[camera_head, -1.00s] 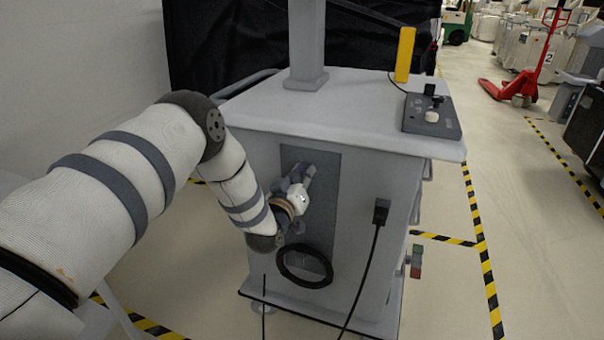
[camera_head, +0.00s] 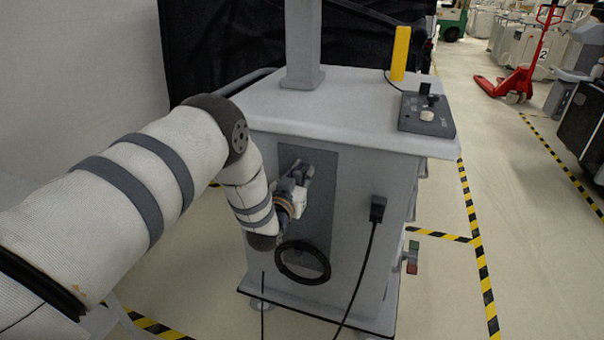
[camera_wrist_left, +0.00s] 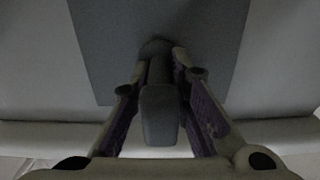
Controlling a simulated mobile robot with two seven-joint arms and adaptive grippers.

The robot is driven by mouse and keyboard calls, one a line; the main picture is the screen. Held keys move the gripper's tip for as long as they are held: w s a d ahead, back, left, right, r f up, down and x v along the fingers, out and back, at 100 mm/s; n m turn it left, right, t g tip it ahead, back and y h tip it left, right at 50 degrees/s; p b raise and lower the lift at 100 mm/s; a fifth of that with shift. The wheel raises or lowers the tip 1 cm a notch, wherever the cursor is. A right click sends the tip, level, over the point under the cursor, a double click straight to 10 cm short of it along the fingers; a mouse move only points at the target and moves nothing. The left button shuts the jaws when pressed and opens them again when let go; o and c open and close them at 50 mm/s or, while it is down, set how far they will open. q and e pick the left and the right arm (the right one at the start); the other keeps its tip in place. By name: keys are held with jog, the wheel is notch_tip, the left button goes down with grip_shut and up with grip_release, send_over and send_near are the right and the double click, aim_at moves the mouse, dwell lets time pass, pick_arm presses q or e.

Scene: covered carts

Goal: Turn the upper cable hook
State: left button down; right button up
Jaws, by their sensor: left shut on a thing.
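The upper cable hook (camera_wrist_left: 159,112) is a grey piece on the dark grey panel of the cart's front. In the left wrist view it stands between the two fingers of my left gripper (camera_wrist_left: 162,88), which is shut on it. In the head view my left gripper (camera_head: 298,176) is at the upper part of the panel (camera_head: 322,200), and the hook is mostly hidden behind it. A black cable coil (camera_head: 302,263) hangs below the gripper, around the lower part of the panel. My right gripper is out of view.
The cart (camera_head: 345,290) has a light top with a control box (camera_head: 427,113), a yellow post (camera_head: 400,53) and a grey column (camera_head: 302,45). A black plug with cable (camera_head: 377,210) is on its front at the right. Floor to the right is open.

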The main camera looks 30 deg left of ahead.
pick_arm(q)
jog(key=c, duration=1.6)
grip_release()
jog(key=shift+s, duration=0.1)
jog(key=v, duration=1.2)
